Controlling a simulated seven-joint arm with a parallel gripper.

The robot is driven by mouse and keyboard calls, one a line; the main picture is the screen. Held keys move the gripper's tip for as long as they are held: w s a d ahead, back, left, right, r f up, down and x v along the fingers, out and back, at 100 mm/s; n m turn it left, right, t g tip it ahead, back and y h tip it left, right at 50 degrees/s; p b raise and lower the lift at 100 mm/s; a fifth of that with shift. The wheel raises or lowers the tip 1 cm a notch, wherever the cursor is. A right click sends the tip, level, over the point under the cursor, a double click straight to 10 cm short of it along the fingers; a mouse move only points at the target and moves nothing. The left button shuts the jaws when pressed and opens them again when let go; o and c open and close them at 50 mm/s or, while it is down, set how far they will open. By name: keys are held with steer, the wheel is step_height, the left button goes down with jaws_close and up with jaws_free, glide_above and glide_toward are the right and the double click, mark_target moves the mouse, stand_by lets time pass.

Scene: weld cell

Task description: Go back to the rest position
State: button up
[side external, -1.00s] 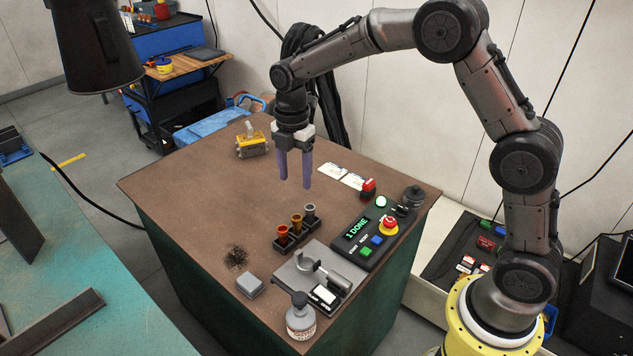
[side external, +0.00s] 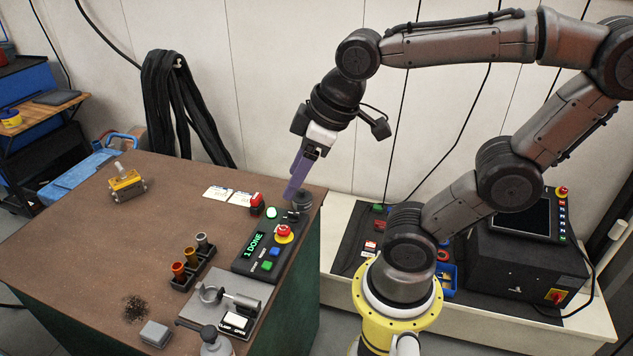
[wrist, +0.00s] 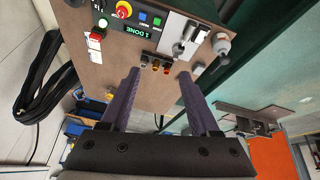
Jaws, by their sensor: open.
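My gripper (side external: 294,188) is open and empty, with two purple fingers tilted down and left in the side view. It shows above the far right corner of the brown table (side external: 75,235), in front of the control panel's far end. In the wrist view my gripper's fingers (wrist: 158,74) are apart with nothing between them. The control panel (side external: 243,266) has a display reading "1 DONE", a red stop button (side external: 284,232) and a lit round button (side external: 271,213). The exact height of the fingertips over the table is hard to tell.
A rack with three cups (side external: 182,285), a clamp fixture (side external: 246,304), a grey block (side external: 155,333) and a yellow part (side external: 126,186) are on the table. A black controller box (side external: 520,268) stands on the white bench (side external: 588,318). Black cables (side external: 178,110) hang on the wall.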

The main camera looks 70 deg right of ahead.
steer(key=shift+s+f+m+t, duration=0.15)
steer(key=shift+s+f+m, duration=0.2)
steer(key=shift+s+m, duration=0.4)
steer(key=shift+s+f+m+t, duration=0.15)
steer(key=shift+s+f+m, duration=0.3)
steer(key=shift+s, duration=0.5)
steer(key=shift+r, duration=0.1)
